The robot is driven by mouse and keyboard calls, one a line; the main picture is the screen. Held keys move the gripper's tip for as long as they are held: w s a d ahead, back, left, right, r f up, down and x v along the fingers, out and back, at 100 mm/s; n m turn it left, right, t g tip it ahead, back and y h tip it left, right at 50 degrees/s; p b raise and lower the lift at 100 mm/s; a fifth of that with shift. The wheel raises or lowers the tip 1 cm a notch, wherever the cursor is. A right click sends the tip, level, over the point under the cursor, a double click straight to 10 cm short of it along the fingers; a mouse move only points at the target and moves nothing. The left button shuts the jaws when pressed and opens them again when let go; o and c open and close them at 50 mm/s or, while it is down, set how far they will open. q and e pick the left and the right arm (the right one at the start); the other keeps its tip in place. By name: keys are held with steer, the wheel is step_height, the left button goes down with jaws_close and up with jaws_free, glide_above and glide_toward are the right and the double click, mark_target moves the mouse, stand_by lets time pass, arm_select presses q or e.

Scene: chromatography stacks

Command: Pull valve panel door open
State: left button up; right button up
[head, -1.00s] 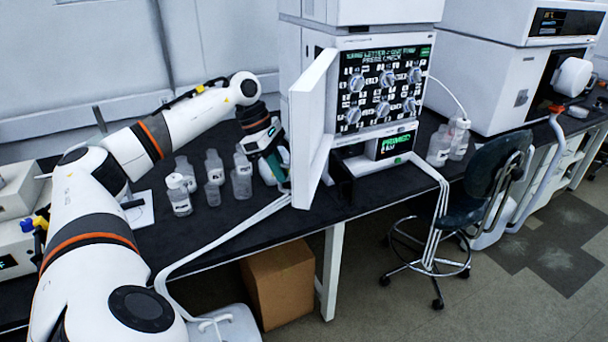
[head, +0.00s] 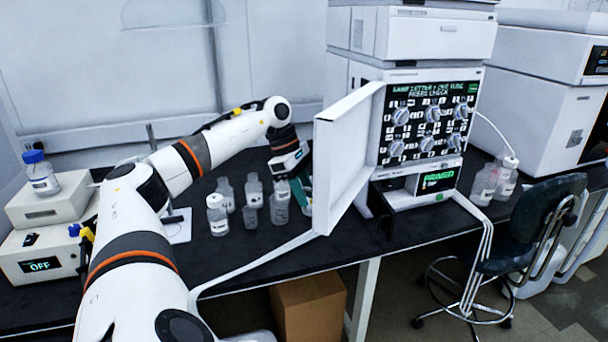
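The white valve panel door (head: 345,160) stands swung out toward the left from the chromatography stack. The black valve panel (head: 428,122) with several round knobs is uncovered and lit. My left gripper (head: 305,196) is at the door's outer left edge, partly behind the door. Its fingertips are hidden, so I cannot tell whether it is open, shut or touching the door. My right gripper is not in view.
Several clear bottles (head: 253,190) stand on the dark bench (head: 250,246) just left of my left gripper. A box reading OFF (head: 50,255) is at far left. A chair (head: 530,225) and a cardboard box (head: 308,308) are below the bench edge.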

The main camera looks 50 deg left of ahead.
arm_select(q)
steer(key=shift+r, duration=0.1)
steer(key=p+v, duration=0.2)
steer(key=v, duration=0.9)
steer(key=shift+a+r, duration=0.2)
steer(key=shift+r, duration=0.15)
steer(key=shift+s, duration=0.1)
